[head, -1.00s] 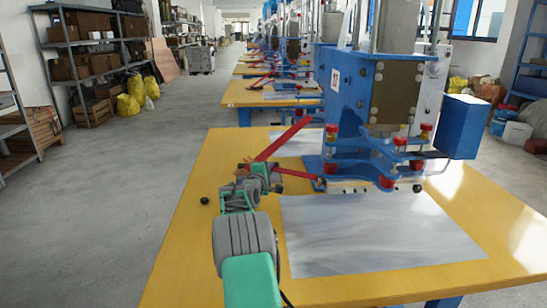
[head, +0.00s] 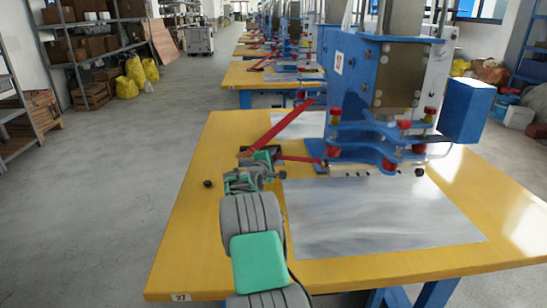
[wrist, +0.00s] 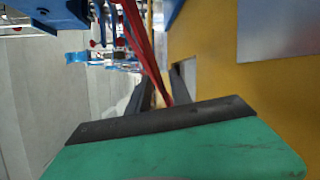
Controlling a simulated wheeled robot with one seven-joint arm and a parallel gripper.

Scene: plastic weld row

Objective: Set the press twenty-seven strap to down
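My gripper (head: 262,156) is at the left, near end of the red strap, above the yellow table. In the wrist view the red strap (wrist: 148,62) runs between my two dark fingers (wrist: 160,90), which stand apart with gaps visible. I cannot tell whether either finger touches it. The strap's tip is partly hidden by the gripper.
A grey sheet (head: 375,215) lies on the yellow table (head: 200,235) in front of the press. A small black knob (head: 207,183) is left of my gripper. More presses on yellow tables (head: 262,78) line up behind. The grey floor at left is open.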

